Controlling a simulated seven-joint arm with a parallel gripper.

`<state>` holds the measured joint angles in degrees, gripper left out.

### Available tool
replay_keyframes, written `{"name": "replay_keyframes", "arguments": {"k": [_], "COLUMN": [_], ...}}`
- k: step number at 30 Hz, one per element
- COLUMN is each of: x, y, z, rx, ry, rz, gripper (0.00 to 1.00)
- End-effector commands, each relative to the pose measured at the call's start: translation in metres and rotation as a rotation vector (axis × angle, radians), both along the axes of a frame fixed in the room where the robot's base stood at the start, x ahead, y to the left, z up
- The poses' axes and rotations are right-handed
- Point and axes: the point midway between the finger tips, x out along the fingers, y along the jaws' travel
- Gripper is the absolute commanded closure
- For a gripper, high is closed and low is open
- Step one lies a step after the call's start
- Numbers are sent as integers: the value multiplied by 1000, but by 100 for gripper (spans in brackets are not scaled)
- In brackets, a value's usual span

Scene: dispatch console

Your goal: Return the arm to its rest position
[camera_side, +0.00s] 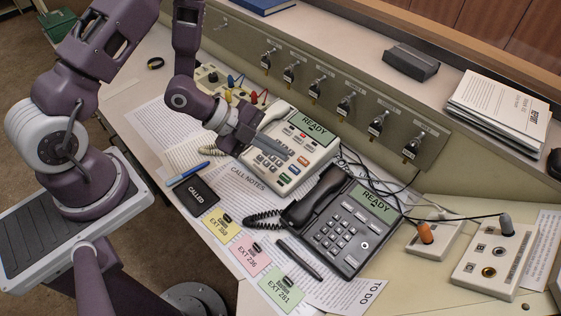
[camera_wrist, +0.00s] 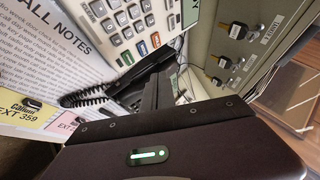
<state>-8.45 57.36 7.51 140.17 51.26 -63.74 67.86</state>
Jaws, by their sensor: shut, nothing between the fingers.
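My gripper (camera_side: 284,152) is shut and empty. In the side view it hangs over the white desk phone (camera_side: 297,147), its fingers pointing right across the keypad. Whether the fingers touch the phone I cannot tell. In the wrist view the dark fingers of my gripper (camera_wrist: 160,92) show beyond the wrist housing, and the white phone (camera_wrist: 120,22) is at the top. The white phone's display reads READY. Its handset lies on its left side, partly hidden by my gripper.
A dark phone (camera_side: 346,228), also reading READY, stands to the right with its handset on. A key panel (camera_side: 325,85) rises behind. Cables run to jack boxes (camera_side: 494,262) at right. Note cards (camera_side: 253,253), a CALLED pad (camera_side: 198,194) and papers lie in front. A paper stack (camera_side: 497,108) sits on the ledge.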

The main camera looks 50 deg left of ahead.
Motion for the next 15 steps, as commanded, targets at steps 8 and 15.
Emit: {"name": "replay_keyframes", "arguments": {"k": [8,15], "x": [26,-87], "y": [82,89], "z": [137,246], "rx": [133,-196], "ry": [129,332], "rz": [644,1267], "gripper": [100,100]}}
